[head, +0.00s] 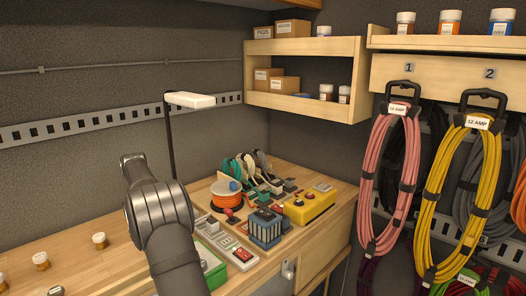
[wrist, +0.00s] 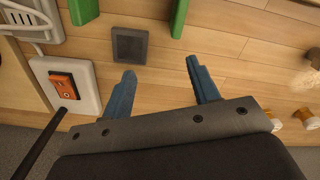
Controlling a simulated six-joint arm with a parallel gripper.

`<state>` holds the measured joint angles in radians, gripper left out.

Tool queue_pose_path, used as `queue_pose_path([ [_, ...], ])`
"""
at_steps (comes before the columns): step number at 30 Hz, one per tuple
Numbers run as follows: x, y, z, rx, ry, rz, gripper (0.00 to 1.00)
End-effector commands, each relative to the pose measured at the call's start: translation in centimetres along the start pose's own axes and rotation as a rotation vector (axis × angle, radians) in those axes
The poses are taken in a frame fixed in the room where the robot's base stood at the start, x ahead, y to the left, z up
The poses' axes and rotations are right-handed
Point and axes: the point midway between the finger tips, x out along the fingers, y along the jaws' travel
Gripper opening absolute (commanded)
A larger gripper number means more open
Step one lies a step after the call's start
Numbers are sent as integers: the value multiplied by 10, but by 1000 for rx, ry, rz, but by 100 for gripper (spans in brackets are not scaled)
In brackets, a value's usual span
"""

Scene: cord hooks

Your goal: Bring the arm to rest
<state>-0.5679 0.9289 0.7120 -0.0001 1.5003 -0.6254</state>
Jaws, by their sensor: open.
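In the wrist view my gripper (wrist: 158,88) is open, with its two blue fingers apart and nothing between them. It hangs over the wooden workbench (wrist: 225,45). In the head view my dark grey arm rises in front of the bench (head: 75,235), and my gripper is not visible there. A pink cord (head: 372,190) and a yellow cord (head: 430,220) hang in coils from black straps under the numbers 1 and 2, both apart from my arm.
A white-plated orange switch (wrist: 62,85) and a dark square pad (wrist: 129,46) lie near the fingers. A yellow box (head: 310,207), a blue box (head: 265,230) and an orange cord reel (head: 226,194) crowd the bench's right end. A lamp (head: 190,100) stands behind my arm.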

Motion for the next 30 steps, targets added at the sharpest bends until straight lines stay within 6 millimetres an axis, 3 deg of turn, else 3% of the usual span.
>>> queue_pose_path([
  [11,35,-27,-52,-2,-1,-1,55],
  [18,49,-30,-57,-1,0,0,55],
  [26,50,-30,-57,-1,1,0,55],
  [30,50,-30,-57,-1,0,0,81],
])
